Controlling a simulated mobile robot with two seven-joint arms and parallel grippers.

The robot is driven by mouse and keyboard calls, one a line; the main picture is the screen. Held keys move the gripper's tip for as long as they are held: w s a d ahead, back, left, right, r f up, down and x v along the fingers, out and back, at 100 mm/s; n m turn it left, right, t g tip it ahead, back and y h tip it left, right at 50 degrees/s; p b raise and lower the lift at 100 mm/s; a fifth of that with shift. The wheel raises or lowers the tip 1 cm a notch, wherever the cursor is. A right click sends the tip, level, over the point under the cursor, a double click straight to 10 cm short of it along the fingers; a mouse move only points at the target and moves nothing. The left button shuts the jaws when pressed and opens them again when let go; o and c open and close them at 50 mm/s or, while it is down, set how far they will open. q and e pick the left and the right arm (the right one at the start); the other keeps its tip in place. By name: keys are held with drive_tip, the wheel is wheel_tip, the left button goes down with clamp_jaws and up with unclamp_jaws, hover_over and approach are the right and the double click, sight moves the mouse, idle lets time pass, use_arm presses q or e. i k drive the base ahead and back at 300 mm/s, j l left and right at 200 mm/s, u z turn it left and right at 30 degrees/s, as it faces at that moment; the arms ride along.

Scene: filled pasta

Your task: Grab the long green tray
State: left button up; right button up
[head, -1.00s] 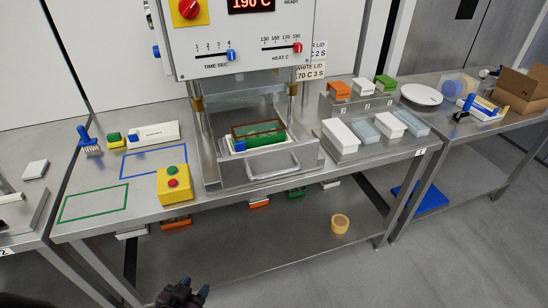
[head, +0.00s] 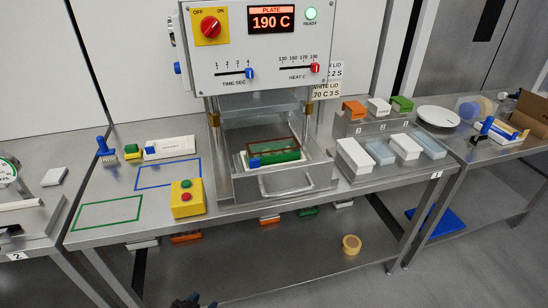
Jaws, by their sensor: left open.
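A long green tray (head: 287,157) sits on the press's pulled-out drawer, with a brown frame (head: 285,143) over it and a small blue block (head: 254,162) at its left end. Whether the frame touches the tray cannot be told. My left gripper (head: 188,301) only just shows at the bottom edge, well below and apart from the tray. It is open, with nothing seen in it. My right gripper is not in view.
The heat press (head: 262,75) shows 190 C and stands over the tray. A yellow button box (head: 187,199) is left of the drawer handle (head: 287,188). White and pale blue boxes (head: 354,155) stand to the right. Blue and green table outlines (head: 107,213) are empty.

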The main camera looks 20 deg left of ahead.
sight(276, 152)
drive_tip(key=i+l, duration=0.55)
drive_tip(key=i+l+u, duration=0.5)
drive_tip(key=l, duration=0.25)
drive_tip(key=k, duration=0.1)
